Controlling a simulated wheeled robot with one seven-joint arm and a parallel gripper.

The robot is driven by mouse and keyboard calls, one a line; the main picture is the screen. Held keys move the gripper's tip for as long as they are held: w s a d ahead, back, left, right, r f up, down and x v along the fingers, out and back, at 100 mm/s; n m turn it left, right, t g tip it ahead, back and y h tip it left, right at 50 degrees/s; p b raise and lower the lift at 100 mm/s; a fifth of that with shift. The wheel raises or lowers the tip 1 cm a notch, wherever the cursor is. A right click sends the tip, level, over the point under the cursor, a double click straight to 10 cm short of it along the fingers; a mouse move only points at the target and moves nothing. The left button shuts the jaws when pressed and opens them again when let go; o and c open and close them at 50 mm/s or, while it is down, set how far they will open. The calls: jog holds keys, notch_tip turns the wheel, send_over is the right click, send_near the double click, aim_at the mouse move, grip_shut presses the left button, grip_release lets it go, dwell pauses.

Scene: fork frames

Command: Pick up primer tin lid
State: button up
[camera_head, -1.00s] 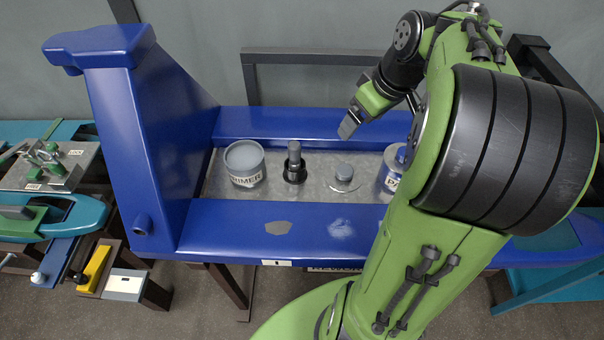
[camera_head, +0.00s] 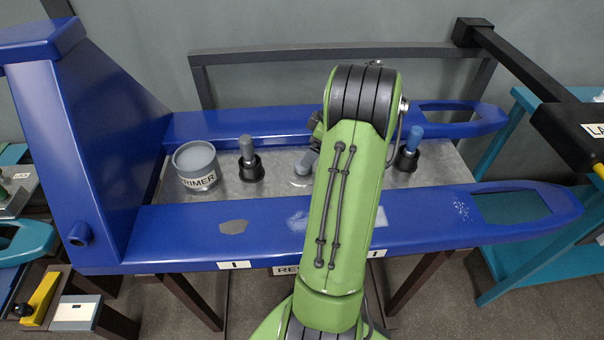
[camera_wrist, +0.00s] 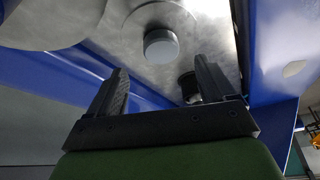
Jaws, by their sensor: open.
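The lid is a pale disc with a round grey knob. In the head view the lid (camera_head: 300,182) lies on the metal plate, partly hidden by my arm. The wrist view shows the lid's knob (camera_wrist: 161,46) from above. My gripper (camera_wrist: 160,66) is open and empty; the knob lies beyond its fingertips, roughly between them, apart from both. In the head view my arm mostly hides the gripper. The open grey primer tin (camera_head: 196,166), marked PRIMER, stands upright at the left of the plate.
A black holder with a grey handle (camera_head: 248,160) stands between tin and lid; another with a blue handle (camera_head: 409,148) is right of my arm. Blue rails (camera_head: 170,225) run in front and behind. A blue upright (camera_head: 85,130) stands left. A dark bar (camera_head: 540,85) lies right.

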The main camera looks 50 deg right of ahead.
aim_at(298, 175)
jog(key=b+x, duration=0.2)
jog(key=x, duration=0.4)
jog(key=shift+s+a+b, duration=0.1)
jog(key=shift+s+b, duration=0.05)
jog(key=shift+b, duration=0.25)
jog(key=shift+r, duration=0.1)
jog(key=c, duration=1.1)
